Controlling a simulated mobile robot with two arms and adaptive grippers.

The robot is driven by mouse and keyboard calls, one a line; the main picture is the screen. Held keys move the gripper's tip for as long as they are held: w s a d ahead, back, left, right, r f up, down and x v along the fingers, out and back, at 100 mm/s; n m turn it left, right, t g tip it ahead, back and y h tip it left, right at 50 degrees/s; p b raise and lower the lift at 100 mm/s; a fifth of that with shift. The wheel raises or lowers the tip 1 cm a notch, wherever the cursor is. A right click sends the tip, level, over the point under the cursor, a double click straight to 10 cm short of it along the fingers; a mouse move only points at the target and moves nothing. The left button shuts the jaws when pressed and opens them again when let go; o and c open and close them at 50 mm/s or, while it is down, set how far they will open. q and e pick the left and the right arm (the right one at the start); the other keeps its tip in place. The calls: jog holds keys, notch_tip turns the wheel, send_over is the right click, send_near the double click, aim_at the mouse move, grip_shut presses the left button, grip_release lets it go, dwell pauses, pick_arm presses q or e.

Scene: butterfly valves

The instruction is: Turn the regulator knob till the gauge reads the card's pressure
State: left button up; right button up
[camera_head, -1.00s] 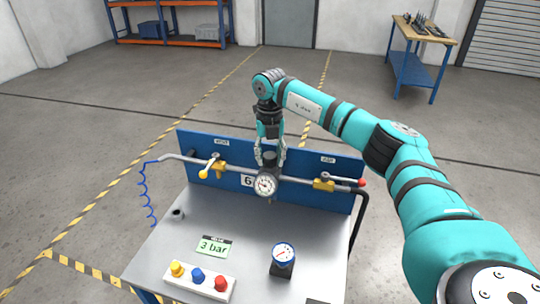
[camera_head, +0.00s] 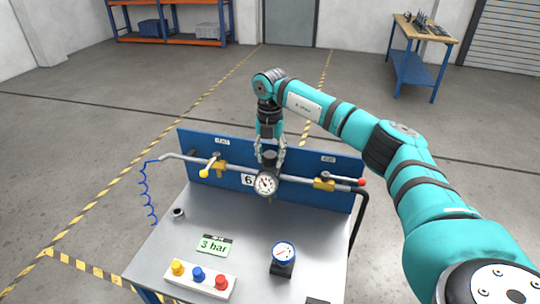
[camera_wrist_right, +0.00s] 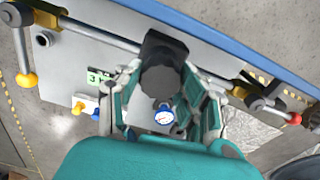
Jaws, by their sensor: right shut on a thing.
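The black regulator knob (camera_head: 269,157) stands on the pipe above the round white gauge (camera_head: 265,184). The gauge faces me; its needle shows, but its figures are too small to read. My right gripper (camera_head: 270,150) comes down from above and is shut on the knob. In the right wrist view the knob (camera_wrist_right: 161,80) sits between the fingers of the right gripper (camera_wrist_right: 160,88). The green card (camera_head: 214,245) on the bench top reads 3 bar. My left gripper is not in view.
The pipe carries a yellow-handled valve (camera_head: 211,166) at left and a red-handled valve (camera_head: 340,183) at right. A blue gauge on a stand (camera_head: 283,254) and a button box (camera_head: 200,280) with yellow, blue and red buttons are on the bench (camera_head: 245,225).

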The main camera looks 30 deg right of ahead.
aim_at(270, 154)
jog(key=o, duration=0.9)
notch_tip(270, 154, up, 12)
dwell(0.5)
